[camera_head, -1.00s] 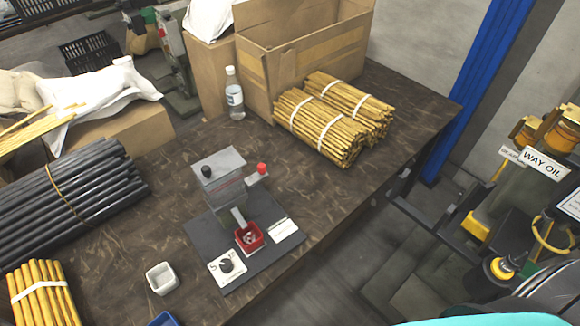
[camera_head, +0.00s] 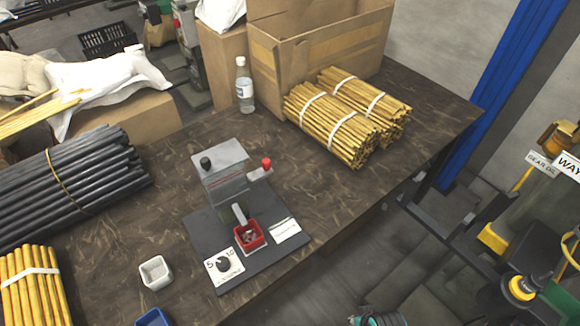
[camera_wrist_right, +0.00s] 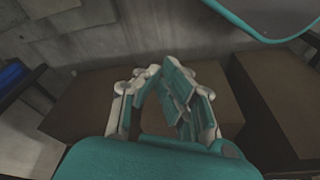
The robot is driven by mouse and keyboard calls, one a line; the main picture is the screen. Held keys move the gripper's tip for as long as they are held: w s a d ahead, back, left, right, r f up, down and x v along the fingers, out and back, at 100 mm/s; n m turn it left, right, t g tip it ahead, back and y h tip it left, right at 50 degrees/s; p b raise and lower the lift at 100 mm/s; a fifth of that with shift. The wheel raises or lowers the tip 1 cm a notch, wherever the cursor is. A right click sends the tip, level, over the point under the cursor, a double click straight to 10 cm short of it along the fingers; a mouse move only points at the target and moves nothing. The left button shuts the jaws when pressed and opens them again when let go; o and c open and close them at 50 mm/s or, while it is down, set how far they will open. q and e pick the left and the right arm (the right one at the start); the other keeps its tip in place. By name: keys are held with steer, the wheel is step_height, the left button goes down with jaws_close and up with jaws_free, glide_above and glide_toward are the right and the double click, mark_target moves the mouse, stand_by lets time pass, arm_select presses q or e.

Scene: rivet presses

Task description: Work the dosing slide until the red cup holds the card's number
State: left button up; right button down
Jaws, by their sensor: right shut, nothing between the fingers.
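The dosing device stands on a dark base plate (camera_head: 210,226) on the table, with a grey housing (camera_head: 222,165) and a black knob (camera_head: 205,163) on top. A red knob (camera_head: 266,163) sticks out at its right side, apparently on the dosing slide. A chute (camera_head: 239,213) slopes to the red cup (camera_head: 249,235), which holds some small grey pieces I cannot count. A white card (camera_head: 286,230) lies right of the cup; its print is unreadable. A dial plate (camera_head: 224,265) with a black knob sits at the front. My right gripper (camera_wrist_right: 162,76) is shut and empty, away from the device. My left gripper is not in view.
A white cup (camera_head: 155,273) and a blue tray (camera_head: 154,318) stand front left. Dark rods (camera_head: 75,185) lie left; bundled yellow sticks (camera_head: 335,125), a bottle (camera_head: 244,85) and a cardboard box (camera_head: 320,60) are behind. The tabletop right of the device is clear.

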mark_target(260, 170)
steer(key=w+a+r+m+t+y, duration=0.1)
steer(key=w+a+r+t+y, duration=0.1)
steer(key=r, duration=0.5)
steer(key=w+a+r+m+t+y+b, duration=0.1)
steer(key=w+a+r+t+y, duration=0.1)
steer(key=w+a+r+y, duration=0.2)
steer(key=w+a+r+m+t+y+b, duration=0.1)
steer(key=w+a+r+y, duration=0.2)
steer(key=w+a+r, duration=0.4)
steer(key=shift+w+a+r+t, duration=0.15)
steer(key=shift+w+r, duration=0.15)
steer(key=shift+r, duration=0.3)
steer(key=shift+w+a+r+t, duration=0.1)
steer(key=shift+w+r, duration=0.15)
steer(key=shift+r, duration=0.4)
steer(key=shift+w+a+r+t, duration=0.15)
steer(key=shift+w+r, duration=0.15)
steer(key=shift+r, duration=0.3)
steer(key=w+d+r+m+t, duration=0.2)
steer(key=w+r+m+t, duration=0.15)
steer(key=w+m, duration=0.25)
steer(key=w+d+r+m+t, duration=0.2)
steer(key=w+m+t, duration=0.2)
steer(key=w+m, duration=0.15)
steer(key=w+a+p, duration=0.1)
steer(key=w+a, duration=0.6)
steer(key=a, duration=0.2)
steer(key=shift+w+r+h, duration=0.15)
steer(key=shift+w+h, duration=0.15)
steer(key=shift+w, duration=0.05)
